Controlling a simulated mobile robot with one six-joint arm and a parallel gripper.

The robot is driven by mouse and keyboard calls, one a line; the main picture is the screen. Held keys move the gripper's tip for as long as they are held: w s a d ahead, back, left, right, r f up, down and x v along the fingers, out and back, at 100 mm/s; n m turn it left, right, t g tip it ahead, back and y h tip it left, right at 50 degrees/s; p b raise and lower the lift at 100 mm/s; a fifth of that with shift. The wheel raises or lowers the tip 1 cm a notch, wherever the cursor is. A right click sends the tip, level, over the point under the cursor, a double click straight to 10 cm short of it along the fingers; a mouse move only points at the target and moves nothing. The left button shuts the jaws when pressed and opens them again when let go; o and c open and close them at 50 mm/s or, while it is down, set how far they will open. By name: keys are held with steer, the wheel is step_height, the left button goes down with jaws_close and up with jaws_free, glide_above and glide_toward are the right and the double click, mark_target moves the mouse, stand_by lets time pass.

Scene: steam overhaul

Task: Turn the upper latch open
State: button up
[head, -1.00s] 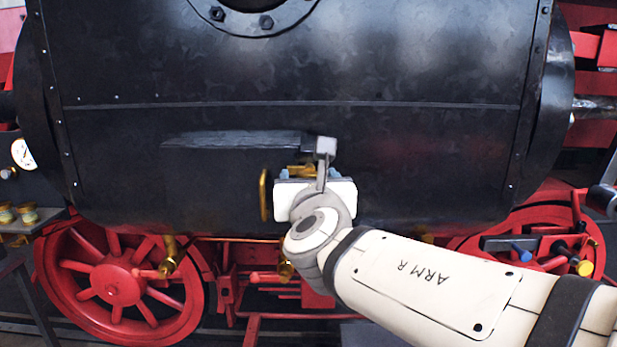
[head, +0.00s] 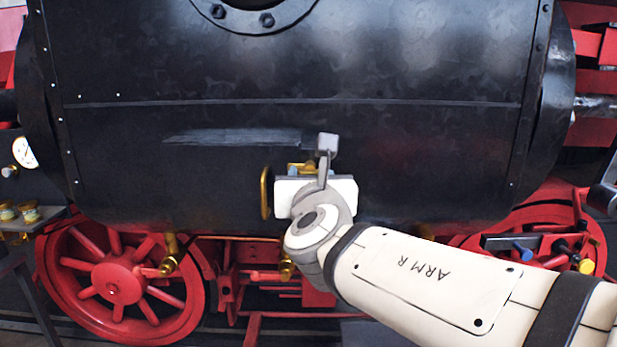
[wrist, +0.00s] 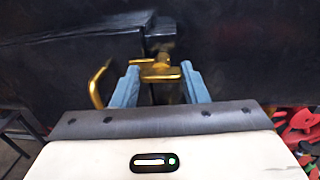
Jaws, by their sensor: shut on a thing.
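The brass upper latch (wrist: 160,70) is in the middle of the wrist view, on the dark face of the black boiler casing. A short arm of it points left. My gripper (wrist: 159,67) has its two blue-grey fingers on either side of the latch's brass body, shut on it. In the head view, a bit of the brass latch (head: 302,167) shows above the white body of my gripper (head: 308,171). My wrist hides most of the fingers and the area below the latch there.
A brass handle (wrist: 97,86) stands out left of the latch; it also shows in the head view (head: 265,193). A dark ledge (head: 235,137) lies up and left of the latch. Red wheels (head: 120,283) and brass fittings (head: 170,255) are below the casing.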

steer(key=shift+f+b, duration=0.1)
steer(key=shift+b, duration=0.2)
steer(key=m+b, duration=0.9)
steer(key=b, duration=0.3)
steer(key=m+t+h+b, duration=0.1)
steer(key=m+b, duration=0.8)
steer(key=b, duration=0.4)
steer(key=shift+a+f+m+h, duration=0.1)
steer(key=shift+m+h, duration=0.2)
steer(key=shift+m, duration=0.1)
steer(key=o, duration=1)
steer(key=shift+s+a+f+b, duration=0.15)
steer(key=shift+s+b, duration=0.2)
steer(key=shift+s, duration=1.65)
steer(key=shift+s+d+f+b, duration=0.1)
steer(key=shift+s+b, duration=0.25)
steer(key=shift+s, duration=1.6)
